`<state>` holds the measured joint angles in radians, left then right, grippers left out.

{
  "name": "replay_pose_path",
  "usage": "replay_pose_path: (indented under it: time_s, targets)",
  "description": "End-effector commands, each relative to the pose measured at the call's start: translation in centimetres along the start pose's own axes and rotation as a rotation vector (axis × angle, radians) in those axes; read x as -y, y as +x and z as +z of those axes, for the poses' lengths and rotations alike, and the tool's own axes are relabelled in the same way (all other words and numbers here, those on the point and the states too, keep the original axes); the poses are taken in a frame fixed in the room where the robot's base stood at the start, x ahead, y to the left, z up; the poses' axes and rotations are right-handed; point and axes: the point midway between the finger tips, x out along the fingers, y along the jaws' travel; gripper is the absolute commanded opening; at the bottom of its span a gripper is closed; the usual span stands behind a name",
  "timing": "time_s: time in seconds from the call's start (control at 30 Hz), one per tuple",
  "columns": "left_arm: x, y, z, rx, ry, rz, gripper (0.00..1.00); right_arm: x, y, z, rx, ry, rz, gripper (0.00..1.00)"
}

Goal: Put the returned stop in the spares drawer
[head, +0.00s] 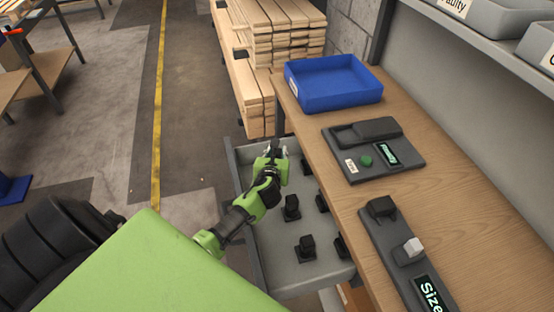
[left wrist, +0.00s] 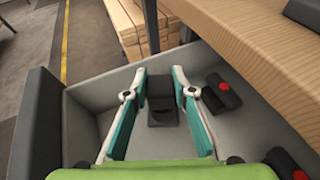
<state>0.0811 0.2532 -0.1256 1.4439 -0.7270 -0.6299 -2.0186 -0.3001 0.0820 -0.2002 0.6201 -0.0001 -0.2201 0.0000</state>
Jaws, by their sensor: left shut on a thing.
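The spares drawer (head: 270,245) is a grey open drawer under the bench, with several small black stops (head: 306,247) standing on its floor. My left gripper (head: 276,150) reaches over the far end of the drawer and is shut on a black stop. In the left wrist view the held black stop (left wrist: 161,98) is upright between the two teal-padded fingers, inside the drawer's outline. I cannot tell whether its base touches the drawer floor. Other stops with red marks (left wrist: 221,94) lie to the right of the fingers. My right gripper is not in view.
The wooden bench (head: 345,200) overhangs the drawer's right side. On it are a blue bin (head: 335,88), a grey device with a green button (head: 366,160) and a "Size" gauge (head: 395,245). Stacked timber (head: 275,35) stands beyond the drawer. Grey bins (head: 490,15), one labelled "Faulty", are at upper right.

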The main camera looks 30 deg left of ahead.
Motion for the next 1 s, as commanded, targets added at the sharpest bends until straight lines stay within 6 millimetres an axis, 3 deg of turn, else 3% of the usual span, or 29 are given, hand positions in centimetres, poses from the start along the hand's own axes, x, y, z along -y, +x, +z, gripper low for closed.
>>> replay_pose_path:
  time_s: [0.17,0.57,0.6,0.67,1.0]
  targets:
    - [0.1,1.0,-2.6,-0.003,-0.003,0.000,0.00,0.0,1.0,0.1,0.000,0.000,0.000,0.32]
    - [0.1,1.2,-3.1,0.000,0.001,-0.001,0.00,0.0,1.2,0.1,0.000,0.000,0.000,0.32]
    - [0.1,1.3,-3.2,-0.002,0.001,-0.001,0.27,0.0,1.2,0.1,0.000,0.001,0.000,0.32]
    - [0.1,1.2,-3.1,-0.002,0.001,-0.001,0.41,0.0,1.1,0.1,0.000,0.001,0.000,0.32]
    - [0.1,1.2,-3.0,-0.002,0.000,-0.001,0.41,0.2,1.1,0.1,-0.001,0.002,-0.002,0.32]
